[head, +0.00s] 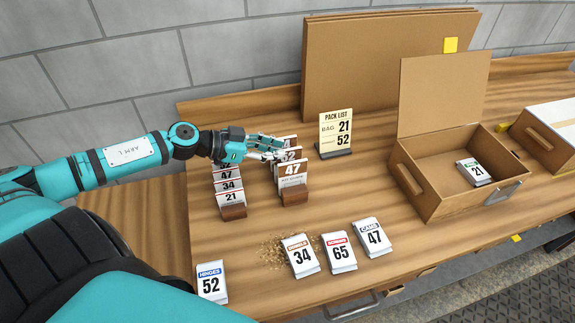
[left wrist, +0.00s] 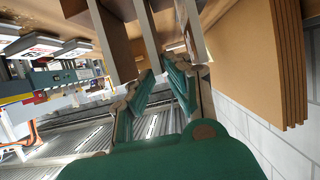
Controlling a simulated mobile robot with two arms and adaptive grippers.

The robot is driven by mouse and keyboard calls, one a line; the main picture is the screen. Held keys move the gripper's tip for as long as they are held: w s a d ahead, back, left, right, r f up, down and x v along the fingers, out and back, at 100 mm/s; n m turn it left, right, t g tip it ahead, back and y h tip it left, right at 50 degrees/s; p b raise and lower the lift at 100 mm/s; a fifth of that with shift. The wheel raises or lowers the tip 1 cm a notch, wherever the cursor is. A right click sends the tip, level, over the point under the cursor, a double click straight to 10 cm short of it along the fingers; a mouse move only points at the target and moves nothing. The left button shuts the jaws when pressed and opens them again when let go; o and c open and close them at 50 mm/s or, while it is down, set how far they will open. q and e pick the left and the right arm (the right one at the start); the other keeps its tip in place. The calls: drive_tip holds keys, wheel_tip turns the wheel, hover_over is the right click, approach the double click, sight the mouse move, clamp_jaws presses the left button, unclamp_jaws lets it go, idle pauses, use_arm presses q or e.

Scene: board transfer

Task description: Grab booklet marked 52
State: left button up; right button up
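A booklet marked 52 (head: 292,154) stands in the right wooden rack (head: 294,197), behind a booklet marked 47 (head: 292,171); most of it is hidden. Another booklet top (head: 289,141) shows farther back. My left gripper (head: 282,149) is at the left side of these booklets, level with their upper part. In the left wrist view, its fingers (left wrist: 158,85) are spread with a gap between them, near the upright booklets (left wrist: 145,30). Contact with the 52 booklet cannot be told. My right gripper is not in view.
A second rack (head: 232,212) holds booklets 47, 34 and 21. The pack list sign (head: 336,133) shows 21 and 52. An open carton (head: 440,205) holds packet 21 (head: 474,171). Packets 52 (head: 211,283), 34 (head: 300,256), 65 (head: 339,252) and 47 (head: 372,237) lie in front.

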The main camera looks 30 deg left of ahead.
sight(286, 150)
use_arm(q)
drive_tip(key=x, duration=0.3)
drive_tip(key=shift+w+r+p, duration=0.15)
drive_tip(key=shift+r+p, duration=0.1)
drive_tip(key=shift+p, duration=0.15)
drive_tip(key=shift+w+d+f, duration=0.25)
drive_tip(key=shift+w+f, duration=0.05)
clamp_jaws()
